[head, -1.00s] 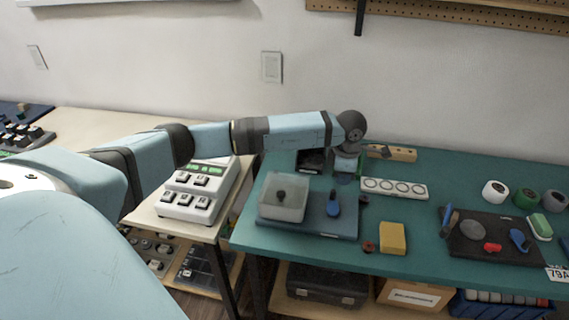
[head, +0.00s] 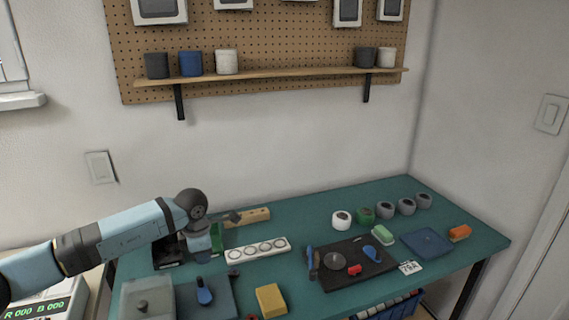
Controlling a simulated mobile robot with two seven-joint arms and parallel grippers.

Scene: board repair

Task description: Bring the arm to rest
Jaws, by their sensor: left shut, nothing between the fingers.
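My left arm comes in from the left over the teal bench. The left gripper is shut and holds nothing. Its fingertips are small and partly hidden by the wrist. My right gripper is not in view.
Near the left gripper are a clear box (head: 147,300), a blue-handled tool (head: 204,291) and a yellow sponge (head: 271,300). A dark mat (head: 350,268) with small tools lies mid-bench. Several spools (head: 342,218) stand behind it. A shelf (head: 270,74) hangs above.

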